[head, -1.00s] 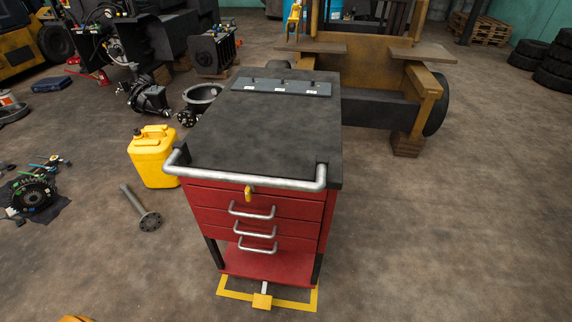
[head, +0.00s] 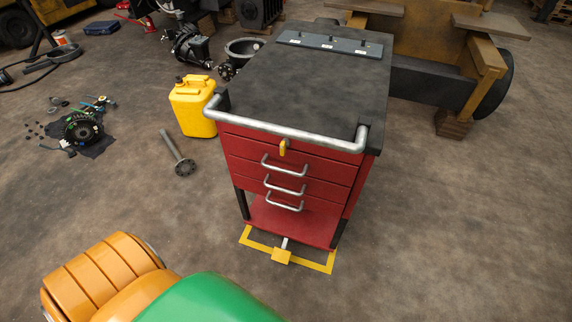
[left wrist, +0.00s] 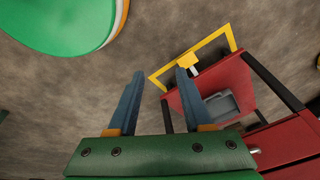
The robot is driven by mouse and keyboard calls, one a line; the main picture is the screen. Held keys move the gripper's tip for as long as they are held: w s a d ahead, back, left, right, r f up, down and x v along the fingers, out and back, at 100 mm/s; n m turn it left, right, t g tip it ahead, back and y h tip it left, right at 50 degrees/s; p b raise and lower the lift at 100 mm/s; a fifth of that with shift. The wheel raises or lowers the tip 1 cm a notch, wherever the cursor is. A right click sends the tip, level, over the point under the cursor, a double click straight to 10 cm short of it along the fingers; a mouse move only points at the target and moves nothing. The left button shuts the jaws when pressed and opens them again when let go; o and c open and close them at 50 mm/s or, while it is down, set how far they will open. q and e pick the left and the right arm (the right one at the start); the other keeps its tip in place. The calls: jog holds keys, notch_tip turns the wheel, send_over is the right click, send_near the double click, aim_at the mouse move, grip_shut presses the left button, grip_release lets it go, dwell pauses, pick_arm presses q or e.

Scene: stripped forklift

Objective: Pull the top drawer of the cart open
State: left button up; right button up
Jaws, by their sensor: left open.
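The red cart (head: 345,185) stands in the middle of the head view with its drawer fronts facing me. The top drawer handle (head: 284,168), a silver bar, is the highest of three. The drawers look shut. A yellow latch (head: 283,147) sits above that handle, under the silver push bar (head: 290,132). My left gripper (left wrist: 159,75) shows only in the left wrist view, open and empty, with its blue fingers apart. It is near the cart's low red shelf (left wrist: 240,82), not touching a handle. My right gripper is not in view.
A yellow floor frame (head: 320,266) with a pedal lies at the cart's foot. A yellow can (head: 193,110) and a flanged shaft (head: 176,150) are left of the cart. The forklift body (head: 420,80) stands behind it. Floor to the right is clear.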

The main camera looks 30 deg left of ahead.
pick_arm(q)
jog(key=w+a+m+t+b, duration=0.3)
jog(key=w+a+t+b, duration=0.15)
jog(key=w, duration=0.65)
jog(key=m+t+h+b, duration=0.3)
jog(key=m+t+b, duration=0.5)
jog(key=m+t, duration=0.5)
send_near(282, 170)
jog(key=w+g, duration=0.1)
jog(key=w, duration=0.2)
jog(key=shift+m, duration=0.5)
jog(key=x, duration=0.7)
jog(key=shift+w+a+r, duration=0.1)
jog(key=shift+w+r, duration=0.05)
jog(key=shift+r, duration=0.25)
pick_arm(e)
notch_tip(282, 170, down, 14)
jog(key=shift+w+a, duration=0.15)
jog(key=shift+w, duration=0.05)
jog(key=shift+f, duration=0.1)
pick_arm(q)
grip_shut()
